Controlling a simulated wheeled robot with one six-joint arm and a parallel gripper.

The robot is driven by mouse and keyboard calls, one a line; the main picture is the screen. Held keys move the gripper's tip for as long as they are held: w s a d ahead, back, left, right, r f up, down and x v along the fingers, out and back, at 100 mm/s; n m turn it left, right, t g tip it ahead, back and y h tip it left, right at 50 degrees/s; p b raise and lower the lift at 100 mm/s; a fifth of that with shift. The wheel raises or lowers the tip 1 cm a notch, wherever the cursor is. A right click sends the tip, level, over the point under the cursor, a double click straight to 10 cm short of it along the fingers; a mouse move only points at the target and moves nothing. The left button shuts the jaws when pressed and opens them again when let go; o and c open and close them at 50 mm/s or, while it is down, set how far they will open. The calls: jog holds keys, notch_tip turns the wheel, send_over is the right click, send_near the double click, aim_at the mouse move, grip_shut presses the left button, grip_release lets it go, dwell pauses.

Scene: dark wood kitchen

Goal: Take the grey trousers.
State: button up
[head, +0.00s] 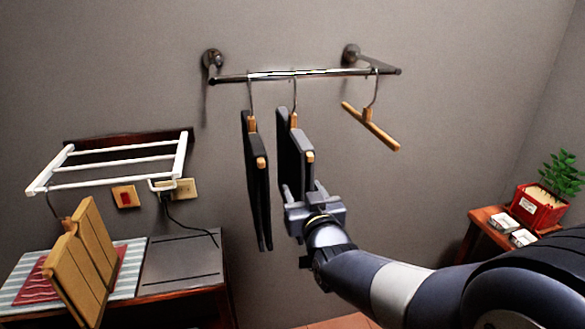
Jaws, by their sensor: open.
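Dark grey trousers (296,150) hang folded over a wooden hanger, in the middle of the wall rail. Darker, nearly black trousers (257,195) hang on another wooden hanger just to their left and reach lower. My gripper (304,189) is open, at the lower end of the grey trousers. Its two fingers point up and away from me, one to each side of the trousers' lower part in the picture. I cannot tell whether the cloth is between the fingers or behind them. The gripper covers the bottom of the grey trousers.
An empty wooden hanger (371,126) hangs right on the metal rail (330,72). A tan folded garment (83,255) hangs from a white rack (120,162) at left, above a bench (182,262). A red-potted plant (540,205) stands right. The wall between is clear.

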jog(key=shift+w+a, duration=0.15)
jog(key=shift+w, duration=0.45)
grip_shut()
